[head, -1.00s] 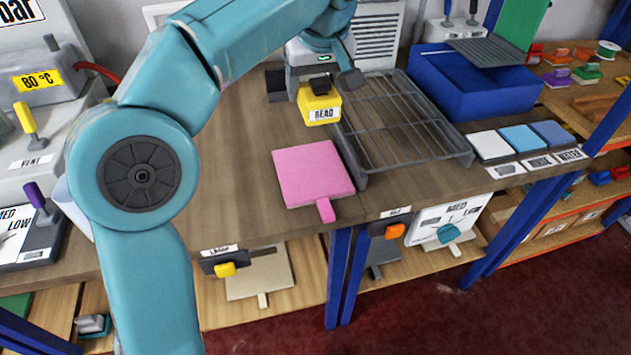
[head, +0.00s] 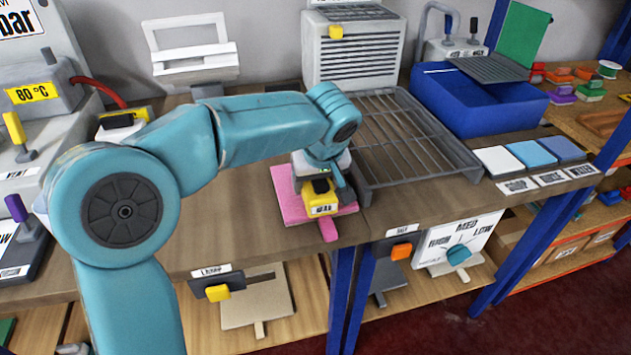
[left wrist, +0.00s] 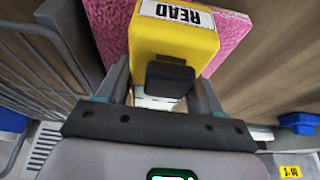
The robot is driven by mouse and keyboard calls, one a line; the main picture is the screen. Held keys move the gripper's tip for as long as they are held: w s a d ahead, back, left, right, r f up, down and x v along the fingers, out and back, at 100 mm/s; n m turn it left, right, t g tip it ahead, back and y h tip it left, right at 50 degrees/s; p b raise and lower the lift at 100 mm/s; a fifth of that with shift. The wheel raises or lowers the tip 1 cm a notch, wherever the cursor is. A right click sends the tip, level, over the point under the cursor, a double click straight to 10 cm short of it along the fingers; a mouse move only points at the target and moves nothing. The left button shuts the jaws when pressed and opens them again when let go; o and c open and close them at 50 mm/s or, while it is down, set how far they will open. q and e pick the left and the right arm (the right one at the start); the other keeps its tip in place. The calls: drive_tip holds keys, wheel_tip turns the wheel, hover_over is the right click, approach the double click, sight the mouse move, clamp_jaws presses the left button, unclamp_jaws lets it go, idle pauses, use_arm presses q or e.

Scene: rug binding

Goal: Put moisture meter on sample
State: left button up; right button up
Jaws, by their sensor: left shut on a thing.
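The yellow moisture meter (head: 322,206), with a white label, is held by my left gripper (head: 320,178) over the pink sample (head: 292,207). In the left wrist view the fingers of my left gripper (left wrist: 164,92) are shut on the sides of the meter (left wrist: 172,40), whose label reads READ. The pink sample (left wrist: 234,30) shows behind the meter there. The sample lies flat on the brown bench (head: 230,235), its handle pointing to the front edge. I cannot tell whether the meter touches the sample. My right gripper is not in view.
A grey wire rack (head: 415,140) stands just right of the sample. A blue bin (head: 470,98) is behind it, with white and blue tiles (head: 530,156) on the bench in front. A grey vented box (head: 352,45) stands at the back. The bench left of the sample is clear.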

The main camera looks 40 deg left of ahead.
use_arm(q)
drive_tip(key=shift+r, duration=0.1)
drive_tip(key=o, duration=0.8)
drive_tip(key=shift+f, duration=0.2)
drive_tip(key=o, duration=0.4)
drive_tip(key=shift+r, duration=0.1)
drive_tip(key=shift+r, duration=0.2)
drive_tip(key=p+v, duration=0.2)
drive_tip(key=v, duration=1)
drive_tip(key=shift+s, duration=0.1)
drive_tip(key=shift+f, duration=0.1)
